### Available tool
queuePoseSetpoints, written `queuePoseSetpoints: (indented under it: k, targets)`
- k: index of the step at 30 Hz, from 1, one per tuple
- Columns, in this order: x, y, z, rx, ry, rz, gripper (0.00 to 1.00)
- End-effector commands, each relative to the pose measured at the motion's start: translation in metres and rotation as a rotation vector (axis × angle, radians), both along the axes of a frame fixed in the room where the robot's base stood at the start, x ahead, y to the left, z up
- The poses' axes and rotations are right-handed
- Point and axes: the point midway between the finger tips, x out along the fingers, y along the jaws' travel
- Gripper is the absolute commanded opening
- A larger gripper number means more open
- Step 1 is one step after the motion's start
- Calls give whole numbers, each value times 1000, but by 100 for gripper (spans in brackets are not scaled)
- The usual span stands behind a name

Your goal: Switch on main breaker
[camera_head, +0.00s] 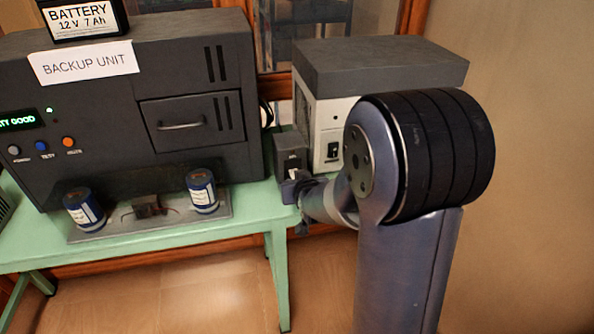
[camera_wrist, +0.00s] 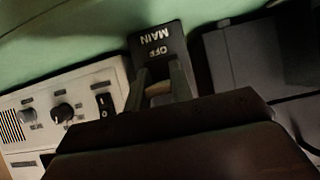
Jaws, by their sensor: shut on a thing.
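The main breaker (camera_head: 289,143) is a small dark box at the right end of the green table, between the backup unit and a white-fronted cabinet. In the wrist view the breaker (camera_wrist: 157,43) shows the words OFF and MAIN upside down. My gripper (camera_head: 290,186) is at the breaker's lower front. In the wrist view my gripper (camera_wrist: 159,86) has its two fingers close on either side of a small tan-brown part, seemingly the breaker's lever (camera_wrist: 157,90). The gripper's body hides most of what lies below it.
The backup unit (camera_head: 95,110) stands left, with a battery (camera_head: 85,18) on top and two blue-and-white cylinders (camera_head: 84,210) (camera_head: 202,190) on a plate in front. The white-fronted cabinet (camera_head: 334,112) stands right of the breaker; its knobs and black rocker switch (camera_wrist: 104,104) show in the wrist view.

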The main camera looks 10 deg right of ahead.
Motion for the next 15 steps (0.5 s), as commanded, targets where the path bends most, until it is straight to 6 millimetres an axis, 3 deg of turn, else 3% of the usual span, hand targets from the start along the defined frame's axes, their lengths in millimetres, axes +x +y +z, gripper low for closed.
queuePoseSetpoints:
  k: [1,15]
  targets:
    - [1,0,14,0,45,0,0]
    - [4,0,27,0,407,0,0]
